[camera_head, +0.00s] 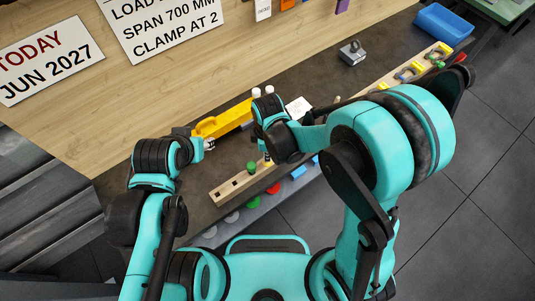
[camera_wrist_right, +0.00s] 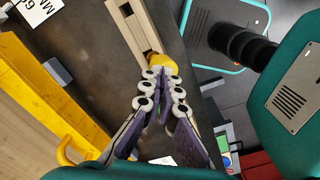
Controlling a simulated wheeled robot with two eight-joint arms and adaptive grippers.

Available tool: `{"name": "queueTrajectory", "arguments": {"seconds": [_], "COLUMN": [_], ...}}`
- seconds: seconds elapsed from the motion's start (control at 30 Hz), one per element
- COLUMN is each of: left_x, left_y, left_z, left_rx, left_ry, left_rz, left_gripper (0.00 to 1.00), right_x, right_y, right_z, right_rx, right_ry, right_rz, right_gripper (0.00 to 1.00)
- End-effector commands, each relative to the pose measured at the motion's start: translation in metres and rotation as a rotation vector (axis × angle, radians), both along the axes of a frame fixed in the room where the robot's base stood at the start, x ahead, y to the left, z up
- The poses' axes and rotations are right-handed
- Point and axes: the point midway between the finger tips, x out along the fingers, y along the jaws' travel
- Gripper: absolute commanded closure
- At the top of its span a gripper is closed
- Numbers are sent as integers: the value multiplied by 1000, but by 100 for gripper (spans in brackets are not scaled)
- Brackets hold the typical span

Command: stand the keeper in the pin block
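The pin block (camera_head: 229,188) is a pale wooden bar with dark square holes, lying along the bench's front edge. It also shows in the wrist view (camera_wrist_right: 133,30). My right gripper (camera_wrist_right: 163,78) is closed around a small yellow piece, which looks like the keeper (camera_wrist_right: 160,59). The piece is at the block beside a dark hole; I cannot tell whether it is inside. In the head view my right wrist hides most of this gripper.
A yellow clamp-like tool (camera_head: 222,121) lies behind the block. A grey metal weight (camera_head: 352,53) stands farther back. Coloured parts line a wooden strip (camera_head: 420,66) at right, and a blue bin (camera_head: 444,24) sits at the far end.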

Motion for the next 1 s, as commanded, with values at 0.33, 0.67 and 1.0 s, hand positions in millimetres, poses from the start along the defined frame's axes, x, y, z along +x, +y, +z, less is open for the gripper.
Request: {"name": "queueTrajectory", "arguments": {"seconds": [0.33,0.67,1.0], "left_x": [0,0,0], "left_y": [0,0,0], "left_z": [19,18,18], "left_rx": [0,0,0], "left_ry": [0,0,0], "left_rz": [0,0,0], "left_gripper": [60,60,60], "right_x": [0,-1,-1], "right_y": [0,0,0], "right_z": [29,60,127], "right_rx": [0,0,0], "right_ry": [0,0,0], "right_rz": [0,0,0], "right_gripper": [100,100,100]}}
